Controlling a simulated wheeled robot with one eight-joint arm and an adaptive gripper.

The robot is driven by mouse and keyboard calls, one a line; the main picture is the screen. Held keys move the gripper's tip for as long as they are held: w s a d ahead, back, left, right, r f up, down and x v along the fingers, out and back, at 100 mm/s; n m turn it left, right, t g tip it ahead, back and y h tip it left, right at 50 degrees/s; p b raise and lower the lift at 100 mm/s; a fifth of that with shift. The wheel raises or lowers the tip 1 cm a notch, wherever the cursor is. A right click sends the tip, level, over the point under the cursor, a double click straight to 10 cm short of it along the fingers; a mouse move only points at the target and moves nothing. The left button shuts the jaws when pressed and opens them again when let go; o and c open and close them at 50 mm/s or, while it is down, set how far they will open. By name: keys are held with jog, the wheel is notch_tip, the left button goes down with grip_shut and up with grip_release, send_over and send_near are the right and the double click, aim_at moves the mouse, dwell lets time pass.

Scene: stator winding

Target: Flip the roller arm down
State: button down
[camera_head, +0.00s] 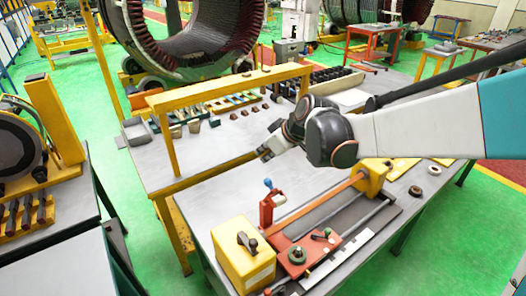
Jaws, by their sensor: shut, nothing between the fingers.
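A small red upright piece (266,211) with a blue tip (268,184) stands at the left part of the winding fixture; it looks like the roller arm, and it is raised. The fixture has a red carriage plate (302,254) with knobs, a long orange bar (316,208), and a yellow block (243,256) at its left end. My gripper (265,154) is shut and empty. It appears above and behind the red piece in the picture, apart from it. The gripper's fingers are small and partly dark here.
A yellow frame (232,87) stands across the grey bench behind the fixture, left of my arm. Small parts and bins (190,118) lie beyond it. A second yellow block (371,178) holds the bar's far end. Ring-shaped parts (434,169) lie at the bench's right.

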notch_tip(320, 180, down, 8)
jog(key=w+a, duration=0.1)
jog(key=shift+w+f+b, duration=0.15)
jog(key=shift+w+b, duration=0.25)
dwell(0.5)
jog(key=shift+s+d+b, duration=0.25)
jog(key=shift+s+b, duration=0.05)
jog(key=shift+b, duration=0.2)
